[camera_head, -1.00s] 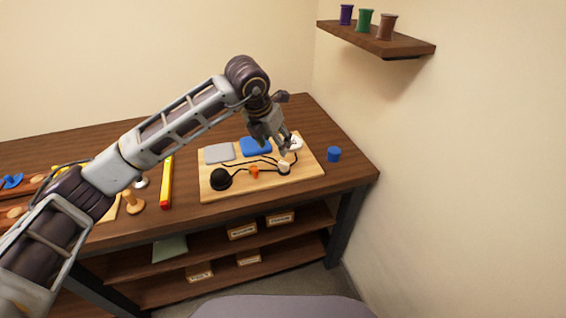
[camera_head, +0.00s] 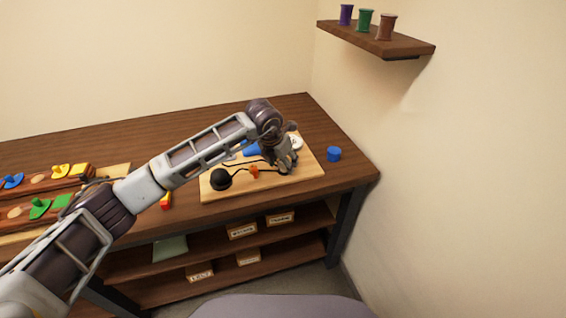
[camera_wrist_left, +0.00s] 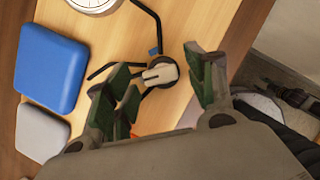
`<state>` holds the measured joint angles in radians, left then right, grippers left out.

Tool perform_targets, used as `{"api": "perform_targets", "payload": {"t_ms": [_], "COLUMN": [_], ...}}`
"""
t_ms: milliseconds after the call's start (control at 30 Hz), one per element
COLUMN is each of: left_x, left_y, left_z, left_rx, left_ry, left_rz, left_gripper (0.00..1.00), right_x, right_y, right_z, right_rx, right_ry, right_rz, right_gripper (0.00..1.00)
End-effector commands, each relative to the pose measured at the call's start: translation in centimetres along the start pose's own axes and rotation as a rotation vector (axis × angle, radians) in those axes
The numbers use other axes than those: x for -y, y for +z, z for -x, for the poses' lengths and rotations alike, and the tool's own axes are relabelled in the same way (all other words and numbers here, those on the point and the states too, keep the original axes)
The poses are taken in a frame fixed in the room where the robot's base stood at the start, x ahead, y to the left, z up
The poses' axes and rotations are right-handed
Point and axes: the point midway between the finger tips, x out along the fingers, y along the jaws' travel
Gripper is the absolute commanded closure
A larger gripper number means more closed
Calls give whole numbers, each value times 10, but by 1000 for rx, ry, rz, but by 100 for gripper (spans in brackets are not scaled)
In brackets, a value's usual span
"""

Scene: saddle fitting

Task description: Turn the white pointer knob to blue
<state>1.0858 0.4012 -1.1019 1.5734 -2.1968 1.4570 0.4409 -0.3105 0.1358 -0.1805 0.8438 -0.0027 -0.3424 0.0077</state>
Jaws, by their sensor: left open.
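The white pointer knob (camera_wrist_left: 163,71) sits on a dark round base on the wooden board. In the left wrist view its narrow bar lies roughly left to right; which end points is hard to tell. A small blue mark (camera_wrist_left: 153,51) lies just above it in that view. My left gripper (camera_wrist_left: 158,66) is open, its green-padded fingers on either side of the knob with visible gaps. Contact cannot be judged. In the head view my left gripper (camera_head: 284,157) covers the knob. My right gripper is not in view.
The board (camera_head: 300,182) also bears a blue pad (camera_wrist_left: 52,68), a grey pad (camera_wrist_left: 40,133), a white dial (camera_wrist_left: 94,3), a black dome (camera_head: 220,180) and an orange piece (camera_head: 254,172).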

Motion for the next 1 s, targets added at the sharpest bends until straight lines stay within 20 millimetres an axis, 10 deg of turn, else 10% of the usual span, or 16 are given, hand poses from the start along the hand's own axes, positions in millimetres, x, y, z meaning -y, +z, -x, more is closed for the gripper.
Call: {"api": "perform_targets", "payload": {"t_ms": [433,767,1000], "left_x": [0,0,0], "left_y": [0,0,0], "left_z": [-6,-6,-6], "left_rx": [1,0,1], "left_ry": [-1,0,-3], "left_rz": [-1,-1,-8], "left_gripper": [46,88,90], "right_x": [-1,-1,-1], "right_y": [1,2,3], "right_z": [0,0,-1], "right_rx": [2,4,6], "right_ry": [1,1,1], "right_rz": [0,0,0], "right_gripper": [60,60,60]}}
